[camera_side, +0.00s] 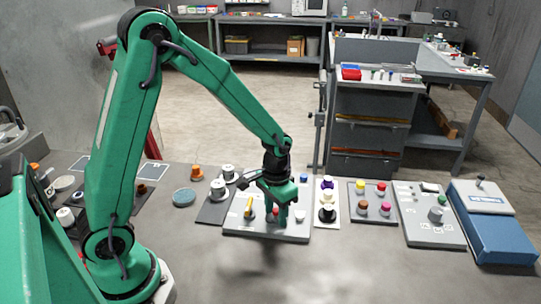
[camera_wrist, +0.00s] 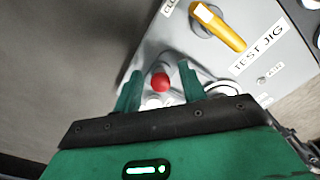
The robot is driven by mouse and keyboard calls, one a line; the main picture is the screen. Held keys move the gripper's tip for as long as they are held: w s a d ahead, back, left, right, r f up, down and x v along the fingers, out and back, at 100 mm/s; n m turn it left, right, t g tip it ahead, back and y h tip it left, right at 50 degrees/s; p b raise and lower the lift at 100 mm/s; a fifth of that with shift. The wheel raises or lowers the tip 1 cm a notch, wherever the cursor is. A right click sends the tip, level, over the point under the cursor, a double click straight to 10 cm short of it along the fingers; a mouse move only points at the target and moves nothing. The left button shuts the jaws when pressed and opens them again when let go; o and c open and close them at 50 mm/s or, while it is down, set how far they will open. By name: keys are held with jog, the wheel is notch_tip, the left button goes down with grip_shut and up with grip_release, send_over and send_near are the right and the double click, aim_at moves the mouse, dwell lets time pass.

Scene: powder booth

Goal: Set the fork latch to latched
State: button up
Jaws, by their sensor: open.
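A grey panel labelled TEST JIG (camera_wrist: 283,75) lies below my gripper; it also shows in the side view (camera_side: 232,226). It carries a yellow lever (camera_wrist: 218,27), seen in the side view too (camera_side: 248,207), and a red ball knob (camera_wrist: 160,82). I cannot tell for certain which part is the fork latch, or its setting. My gripper (camera_wrist: 160,72) is open, with one finger on each side of the red knob; contact is not clear. In the side view my gripper (camera_side: 283,214) points down over the panel and partly hides its fittings.
Right of the panel stand a board with purple, white and black knobs (camera_side: 327,197), a board with coloured buttons (camera_side: 372,197), a grey control panel (camera_side: 428,214) and a blue box (camera_side: 495,236). White knobs (camera_side: 218,187) stand to the left. The bench front is clear.

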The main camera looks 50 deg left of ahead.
grip_shut()
jog(key=shift+w+a, duration=2.15)
grip_release()
jog(key=shift+r, duration=0.15)
notch_tip(320, 180, up, 8)
jog(key=shift+f, duration=0.2)
jog(key=shift+s+r, duration=0.1)
